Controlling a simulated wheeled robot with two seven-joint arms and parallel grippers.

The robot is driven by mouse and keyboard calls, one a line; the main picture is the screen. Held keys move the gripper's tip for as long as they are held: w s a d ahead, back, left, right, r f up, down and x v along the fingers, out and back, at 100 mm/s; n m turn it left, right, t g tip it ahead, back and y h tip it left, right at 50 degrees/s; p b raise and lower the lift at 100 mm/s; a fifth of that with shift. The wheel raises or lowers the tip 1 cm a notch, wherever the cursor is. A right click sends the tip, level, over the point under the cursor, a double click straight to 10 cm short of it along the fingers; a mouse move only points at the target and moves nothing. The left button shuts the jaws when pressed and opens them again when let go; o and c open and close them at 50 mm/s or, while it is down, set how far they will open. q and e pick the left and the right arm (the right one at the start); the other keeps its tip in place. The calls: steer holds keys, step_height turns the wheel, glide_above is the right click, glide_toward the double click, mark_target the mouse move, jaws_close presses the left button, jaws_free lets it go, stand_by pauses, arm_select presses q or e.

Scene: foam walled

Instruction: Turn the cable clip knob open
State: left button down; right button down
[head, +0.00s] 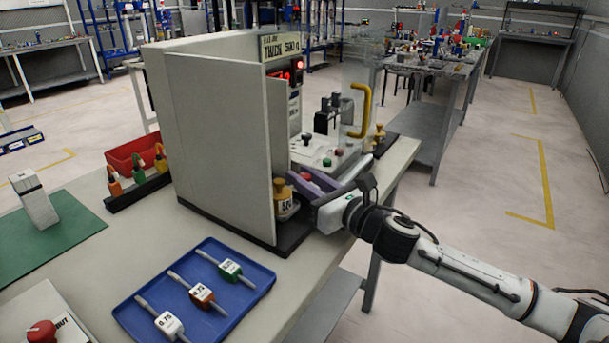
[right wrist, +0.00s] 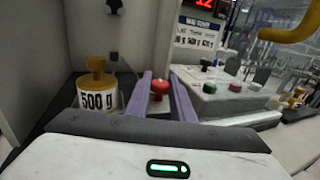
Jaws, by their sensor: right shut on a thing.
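My right gripper (head: 304,184) reaches in from the right to the open side of the grey foam-walled booth. In the right wrist view its two purple fingers (right wrist: 161,76) are shut on a red knob (right wrist: 159,87) on the device's near part. The red knob also shows small in the head view (head: 305,176), partly hidden by the fingers. It appears to be the cable clip knob; no cable or clip can be made out at it, and its turn angle cannot be told. My left gripper is not in view.
A yellow 500 g weight (right wrist: 97,95) stands close left of the fingers. The booth wall (head: 222,140) blocks the left side. A yellow handle (head: 360,108) rises behind. A blue tray (head: 150,288) with three labelled pieces lies in front.

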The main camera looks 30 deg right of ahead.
steer(key=shift+n+y, duration=0.7)
steer(key=shift+y, duration=0.4)
steer(key=shift+n+g+y+b, duration=0.6)
steer(key=shift+n+y+b, duration=0.3)
steer(key=shift+y, duration=0.6)
steer(key=shift+n+y, duration=0.3)
steer(key=c, duration=1.5)
jaws_free()
steer(key=shift+c, duration=0.2)
